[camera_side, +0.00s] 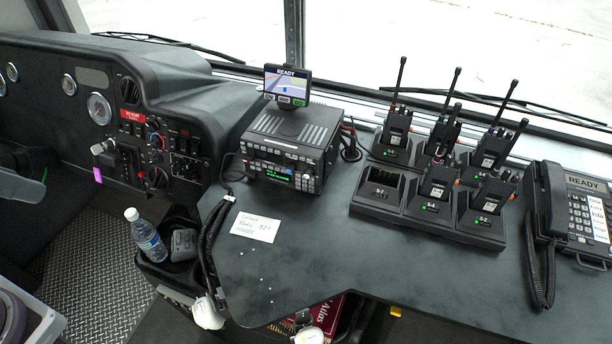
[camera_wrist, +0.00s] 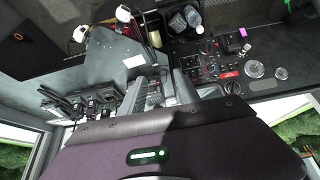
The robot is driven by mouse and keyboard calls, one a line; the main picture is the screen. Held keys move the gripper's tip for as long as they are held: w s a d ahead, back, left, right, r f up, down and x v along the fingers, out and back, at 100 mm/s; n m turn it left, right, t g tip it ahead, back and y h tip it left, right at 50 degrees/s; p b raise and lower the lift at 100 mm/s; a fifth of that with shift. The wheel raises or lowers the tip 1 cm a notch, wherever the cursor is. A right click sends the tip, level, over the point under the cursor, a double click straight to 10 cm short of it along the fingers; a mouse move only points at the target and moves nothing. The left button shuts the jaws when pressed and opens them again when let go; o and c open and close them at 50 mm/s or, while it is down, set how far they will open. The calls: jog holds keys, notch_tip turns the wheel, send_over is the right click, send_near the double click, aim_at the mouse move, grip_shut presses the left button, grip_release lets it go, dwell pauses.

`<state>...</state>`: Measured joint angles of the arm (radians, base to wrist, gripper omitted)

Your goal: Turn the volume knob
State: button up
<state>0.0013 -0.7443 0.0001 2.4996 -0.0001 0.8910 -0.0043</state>
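The two-way radio (camera_side: 290,145) sits on the dark desk, with a green-lit display (camera_side: 280,174) and small controls on its front. I cannot tell which of these small controls is the volume knob. The radio shows small and turned around in the wrist view (camera_wrist: 152,93). The dashboard at left carries larger round black knobs, an upper one (camera_side: 130,90) and a lower one (camera_side: 157,178).
A READY screen (camera_side: 288,86) stands on the radio. A handwritten card (camera_side: 256,226) lies in front. A charger (camera_side: 381,206) with several handheld radios and a corded phone (camera_side: 584,220) stand right. A bottle (camera_side: 146,235) stands below the dashboard. A large dark panel (camera_wrist: 190,150) fills the lower wrist view.

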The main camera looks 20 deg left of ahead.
aim_at(306, 176)
jog(key=w+d+f+n+t+h, duration=0.1)
jog(key=w+d+f+n+t, duration=0.2)
jog(key=w, duration=1)
jog(key=w+d+f+n+t+h, duration=0.1)
jog(key=w+d+f, duration=0.35)
jog(key=w, duration=0.85)
jog(key=w+d+f+n+t+h, duration=0.1)
jog(key=w+d+f+n+t, duration=0.1)
jog(key=w+d+f, duration=0.4)
jog(key=s+d+f+n+t+h, duration=0.1)
jog(key=s+d+f, duration=0.15)
jog(key=f, duration=0.35)
jog(key=s+d+f+t+h, duration=0.1)
jog(key=d+f+t+h, duration=0.15)
jog(key=f, duration=0.35)
jog(key=shift+g+y, duration=0.35)
jog(key=x, duration=0.6)
jog(key=shift+w+d+r, duration=0.1)
jog(key=shift+w+d, duration=0.25)
grip_shut()
